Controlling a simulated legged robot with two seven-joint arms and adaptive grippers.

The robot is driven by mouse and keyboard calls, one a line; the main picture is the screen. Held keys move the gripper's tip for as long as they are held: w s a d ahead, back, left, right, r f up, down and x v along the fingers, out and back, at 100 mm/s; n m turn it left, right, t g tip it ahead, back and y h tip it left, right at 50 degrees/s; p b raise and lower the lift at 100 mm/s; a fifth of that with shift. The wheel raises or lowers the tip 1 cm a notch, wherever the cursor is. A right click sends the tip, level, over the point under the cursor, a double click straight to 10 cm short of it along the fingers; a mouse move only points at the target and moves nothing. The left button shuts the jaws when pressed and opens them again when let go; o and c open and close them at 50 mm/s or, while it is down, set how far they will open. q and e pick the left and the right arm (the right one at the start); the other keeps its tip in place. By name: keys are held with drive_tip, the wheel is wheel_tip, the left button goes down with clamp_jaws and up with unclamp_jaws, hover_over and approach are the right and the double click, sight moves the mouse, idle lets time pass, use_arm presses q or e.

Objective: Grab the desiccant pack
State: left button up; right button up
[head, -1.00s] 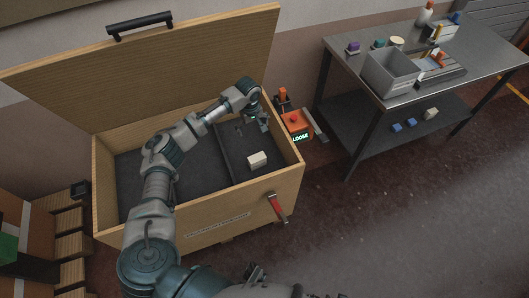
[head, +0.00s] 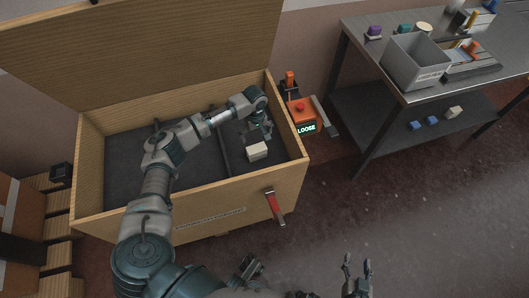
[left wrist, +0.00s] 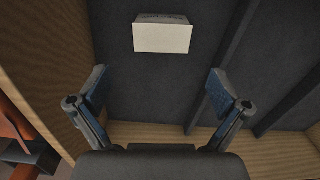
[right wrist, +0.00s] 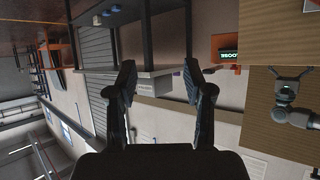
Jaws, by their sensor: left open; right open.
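A small cream-white block, which looks like the desiccant pack (head: 257,151), lies on the dark floor of the open wooden crate (head: 190,222), near its right end. It also shows in the left wrist view (left wrist: 162,37), ahead of the fingers and roughly centred between them. My left gripper (head: 262,132) is inside the crate, just behind the pack, open and empty. Its fingers (left wrist: 158,92) are spread, apart from the pack. My right gripper (head: 357,272) is open and empty, outside the crate at the bottom of the head view.
Dark ribs divide the crate floor, and its raised lid (head: 150,60) stands behind. A metal bench (head: 470,80) with a grey bin (head: 415,65) stands further right. Open floor lies in front.

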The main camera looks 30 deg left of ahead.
sight(257, 147)
use_arm(q)
wheel_tip(257, 147, down, 9)
drive_tip(key=b, duration=0.3)
drive_tip(key=shift+f, duration=0.1)
drive_tip(key=shift+f+b, duration=0.3)
drive_tip(key=shift+f, duration=0.2)
wheel_tip(257, 147, down, 4)
drive_tip(key=shift+s+r+b, duration=0.1)
drive_tip(key=shift+s+b, duration=0.05)
drive_tip(key=shift+b, duration=0.85)
drive_tip(key=c, duration=1)
use_arm(e)
wheel_tip(257, 147, up, 14)
drive_tip(key=w+a+t+y, duration=0.1)
drive_tip(key=a+t+y, duration=0.1)
drive_tip(key=t, duration=1)
drive_tip(key=shift+w+f+m+y, duration=0.2)
drive_tip(key=shift+f+m+y, duration=0.05)
drive_tip(key=shift+m+y, duration=0.05)
